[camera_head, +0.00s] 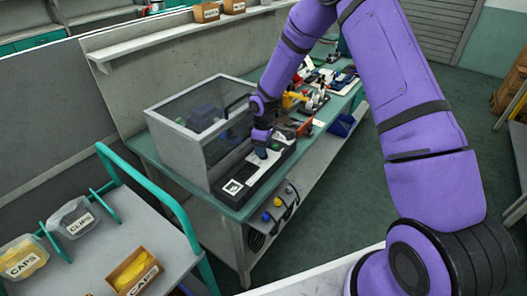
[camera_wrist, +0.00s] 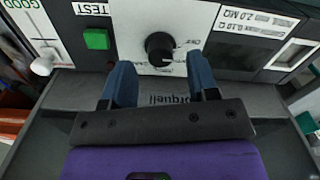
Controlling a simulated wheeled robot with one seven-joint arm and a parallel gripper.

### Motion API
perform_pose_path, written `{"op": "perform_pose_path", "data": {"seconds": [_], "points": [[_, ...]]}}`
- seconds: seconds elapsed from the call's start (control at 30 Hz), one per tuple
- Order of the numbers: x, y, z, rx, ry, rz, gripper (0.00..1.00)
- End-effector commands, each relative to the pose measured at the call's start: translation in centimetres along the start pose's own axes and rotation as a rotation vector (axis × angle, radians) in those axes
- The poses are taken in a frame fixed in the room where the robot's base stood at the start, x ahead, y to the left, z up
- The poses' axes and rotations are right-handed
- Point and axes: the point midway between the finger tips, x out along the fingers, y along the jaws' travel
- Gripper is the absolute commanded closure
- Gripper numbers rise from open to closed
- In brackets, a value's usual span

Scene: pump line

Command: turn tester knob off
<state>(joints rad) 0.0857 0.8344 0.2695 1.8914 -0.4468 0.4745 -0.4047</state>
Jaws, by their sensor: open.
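The tester (camera_head: 235,188) is a black box with a white panel near the front edge of the green bench in the head view. Its black round knob (camera_wrist: 160,48) shows at the top middle of the wrist view, on a white plate with small lettering around it. A white mark shows on the knob's lower right rim. My gripper (camera_wrist: 158,64) is open, with one blue finger on each side of the knob's near side. I cannot tell whether the fingers touch it. In the head view my gripper (camera_head: 262,148) points down at the tester and hides its knob.
A green button (camera_wrist: 96,39) sits left of the knob, beside a white-tipped lever (camera_wrist: 42,66). Labelled windows lie to its right. A clear-sided enclosure (camera_head: 185,145) stands close left of my gripper. Tools (camera_head: 312,100) crowd the bench behind. A teal cart (camera_head: 110,225) stands front left.

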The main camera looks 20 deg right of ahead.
Motion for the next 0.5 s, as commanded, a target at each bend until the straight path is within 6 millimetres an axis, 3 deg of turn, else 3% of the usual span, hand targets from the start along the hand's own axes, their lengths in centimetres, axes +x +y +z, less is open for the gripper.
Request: {"op": "perform_pose_path", "data": {"seconds": [0.3, 0.5], "points": [[-6.0, 0.0, 0.0, -0.001, 0.002, 0.002, 0.46], [-7.9, 0.1, 0.0, 0.000, 0.001, 0.001, 0.46]]}}
